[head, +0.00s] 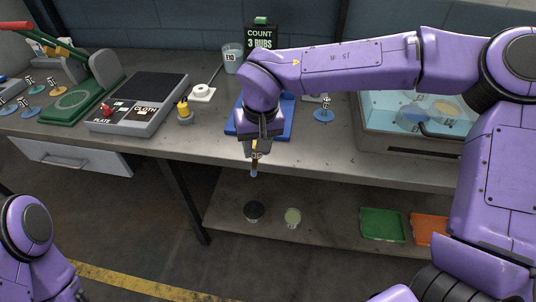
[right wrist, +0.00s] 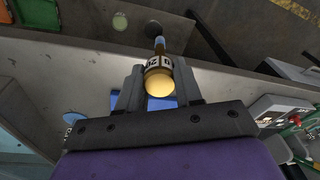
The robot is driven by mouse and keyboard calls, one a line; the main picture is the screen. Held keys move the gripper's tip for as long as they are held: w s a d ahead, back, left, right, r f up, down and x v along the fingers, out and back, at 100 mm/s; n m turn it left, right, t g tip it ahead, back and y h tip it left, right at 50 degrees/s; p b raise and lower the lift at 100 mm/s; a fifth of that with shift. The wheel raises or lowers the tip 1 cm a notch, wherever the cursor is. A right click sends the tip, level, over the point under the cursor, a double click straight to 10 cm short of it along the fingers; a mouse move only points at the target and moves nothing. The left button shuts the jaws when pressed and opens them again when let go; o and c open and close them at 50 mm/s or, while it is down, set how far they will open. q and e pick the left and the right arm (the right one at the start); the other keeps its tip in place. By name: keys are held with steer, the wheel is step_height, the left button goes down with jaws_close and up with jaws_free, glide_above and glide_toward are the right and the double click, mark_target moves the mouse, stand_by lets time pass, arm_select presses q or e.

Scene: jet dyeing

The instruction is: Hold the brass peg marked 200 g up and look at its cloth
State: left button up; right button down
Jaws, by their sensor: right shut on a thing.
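My right gripper (head: 254,147) is shut on a brass peg (right wrist: 160,82) and holds it out in front of the table's front edge, over the floor. In the right wrist view the peg's round yellow head sits between the two fingers (right wrist: 159,76). A pale band with dark characters goes round it, only partly legible. A small bluish tip (right wrist: 160,44), perhaps the cloth, is at its far end. In the head view this tip (head: 254,173) hangs below the fingers. My left gripper is out of view; only part of that arm shows at lower left.
A blue mat (head: 285,131) lies on the table behind my right gripper. A grey device (head: 140,117) marked PLATE and CLOTH, a green press (head: 95,90) and a beaker (head: 232,58) stand left. A clear tank (head: 375,125) stands right. Green (head: 383,238) and orange trays (head: 430,230) lie on the lower shelf.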

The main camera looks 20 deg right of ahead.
steer(key=s+a+r+m+t, duration=0.1)
steer(key=s+a+r, duration=0.15)
steer(key=r, duration=0.35)
steer(key=s+a+r+t+y+b, duration=0.1)
steer(key=s+a+r, duration=0.1)
steer(key=a+r, duration=0.25)
steer(key=s+a+r+m+t, duration=0.1)
steer(key=s+a+r, duration=0.1)
steer(key=r, duration=0.5)
steer(key=s+a+r+m+t+y, duration=0.1)
steer(key=s+a+r, duration=0.3)
steer(key=s+r, duration=0.5)
steer(key=shift+s+a+m+t+y+b, duration=0.35)
steer(key=shift+s+t, duration=0.55)
steer(key=shift+s, duration=0.3)
steer(key=shift+r, duration=0.1)
